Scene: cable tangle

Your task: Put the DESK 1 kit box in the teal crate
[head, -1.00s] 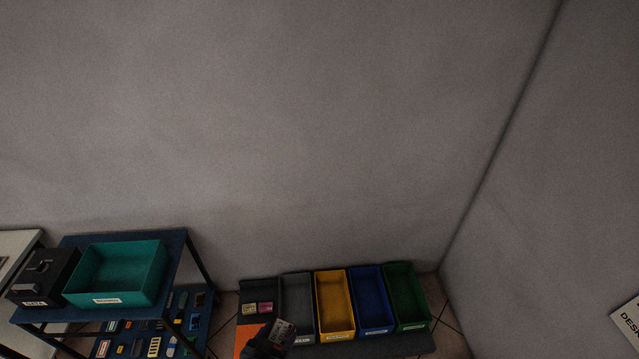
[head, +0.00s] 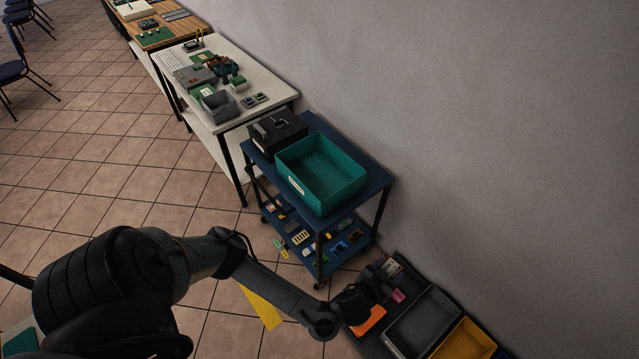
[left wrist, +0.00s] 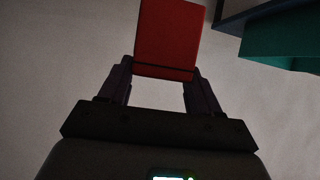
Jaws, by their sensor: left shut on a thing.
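The teal crate (head: 342,197) stands on the top shelf of the blue cart and looks empty, with a white label on its front. My left gripper (head: 381,272) is below and right of it in the head view, over the dark mat by the coloured bins. In the left wrist view the left gripper (left wrist: 165,75) is shut on a red box (left wrist: 168,38), with a dark band across its lower part. No label on it can be read, so I cannot tell if it is the DESK 1 kit box. A teal corner (left wrist: 285,42) shows at upper right there. My right gripper is out of view.
A black case (head: 277,132) stands beside the crate on the blue cart (head: 372,187). The cart's lower shelf holds several small parts. Grey (head: 412,322) and yellow (head: 462,343) bins stand at lower right. A white table (head: 270,98) stands behind the cart.

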